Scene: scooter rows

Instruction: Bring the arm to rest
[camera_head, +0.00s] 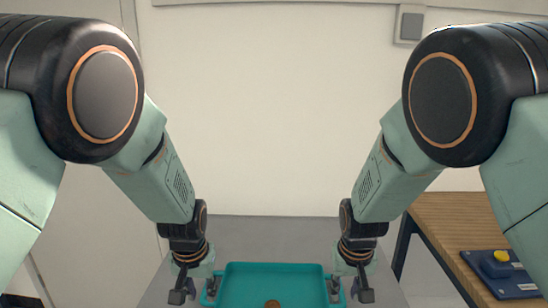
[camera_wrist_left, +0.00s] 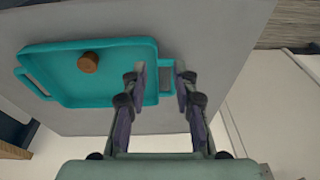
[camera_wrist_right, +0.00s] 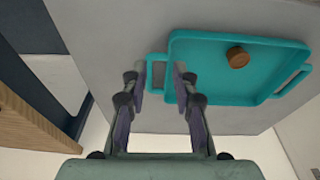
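A teal tray (camera_head: 271,268) with a handle at each side lies on a grey table; it also shows in the left wrist view (camera_wrist_left: 70,70) and right wrist view (camera_wrist_right: 205,45). A small round brown piece (camera_head: 272,303) sits inside the tray, also in both wrist views (camera_wrist_left: 88,62) (camera_wrist_right: 237,57). My left gripper (camera_head: 186,293) is open and empty by the tray's left handle. In the left wrist view its fingers (camera_wrist_left: 160,72) stand apart around the handle's line of sight. My right gripper (camera_head: 352,291) is open and empty by the right handle, its fingers (camera_wrist_right: 160,72) likewise apart.
The grey table (camera_head: 270,230) is clear behind the tray. At the right, a wooden table (camera_head: 450,222) carries a blue box with a yellow button (camera_head: 502,257). A pale wall (camera_head: 270,110) stands behind, with a door-like panel at left.

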